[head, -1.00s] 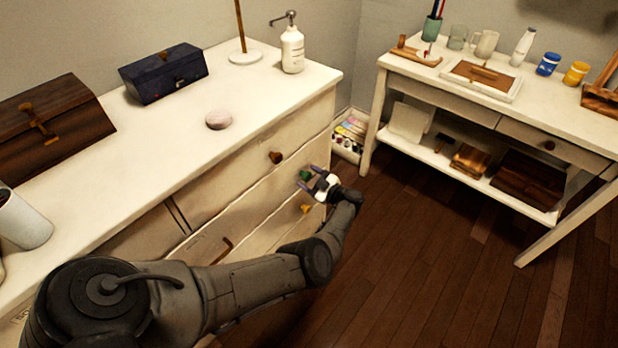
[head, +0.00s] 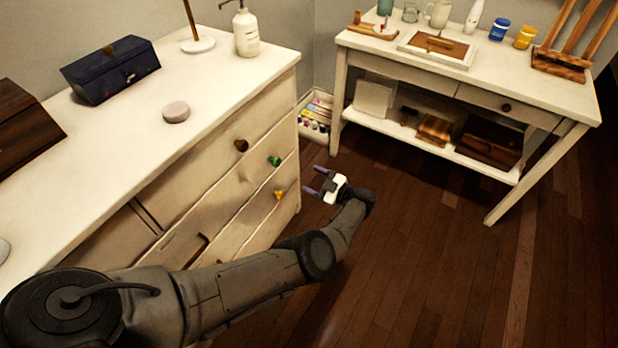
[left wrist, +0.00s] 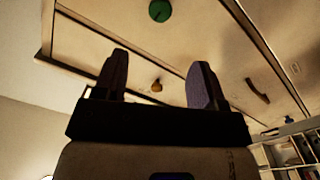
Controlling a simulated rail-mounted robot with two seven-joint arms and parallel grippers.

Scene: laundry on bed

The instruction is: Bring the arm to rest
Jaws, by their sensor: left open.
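My left arm reaches in from the lower left of the head view. Its gripper (head: 316,188) hangs in front of the white dresser (head: 225,190), to the right of its drawer fronts. The fingers are apart and nothing is between them. In the left wrist view the two dark fingers (left wrist: 157,84) stand apart, with an orange knob (left wrist: 157,86) seen in the gap behind them. A green knob (left wrist: 160,10) shows above. In the head view the green knob (head: 274,161) and orange knob (head: 279,195) are left of the gripper, apart from it. My right gripper is out of view.
On the dresser stand a dark blue box (head: 110,70), a pump bottle (head: 246,33) and a pinkish round object (head: 176,111). A white table (head: 455,85) with jars and a tray stands at the right. A bin (head: 315,117) sits between them. The wooden floor (head: 420,250) is open.

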